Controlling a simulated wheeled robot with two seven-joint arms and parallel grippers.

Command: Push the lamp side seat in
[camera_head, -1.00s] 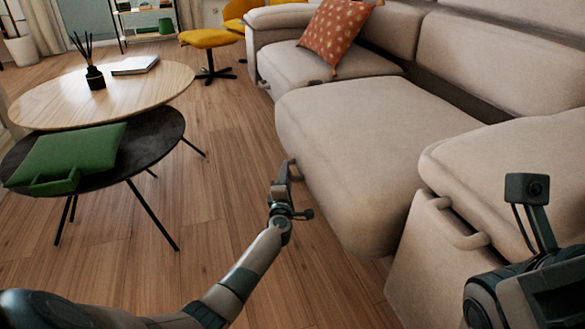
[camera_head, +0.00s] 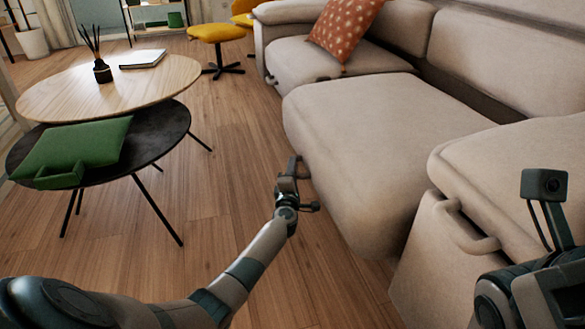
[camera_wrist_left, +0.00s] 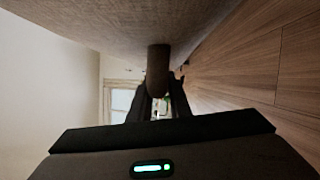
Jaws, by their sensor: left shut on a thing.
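The pulled-out seat (camera_head: 385,130) of the beige sofa juts onto the floor, further out than the seat beyond it. It has a loop handle on its front edge. My left gripper (camera_head: 293,168) is shut on that seat handle. In the left wrist view, the handle (camera_wrist_left: 158,68) runs down from the seat's underside (camera_wrist_left: 110,22) into my left gripper (camera_wrist_left: 155,92). The arc lamp does not show. Part of my right wrist is at the lower right, but its fingers are out of frame.
The near armrest (camera_head: 500,165) with a side handle (camera_head: 465,232) is at right. Wood floor lies open between tables and sofa.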

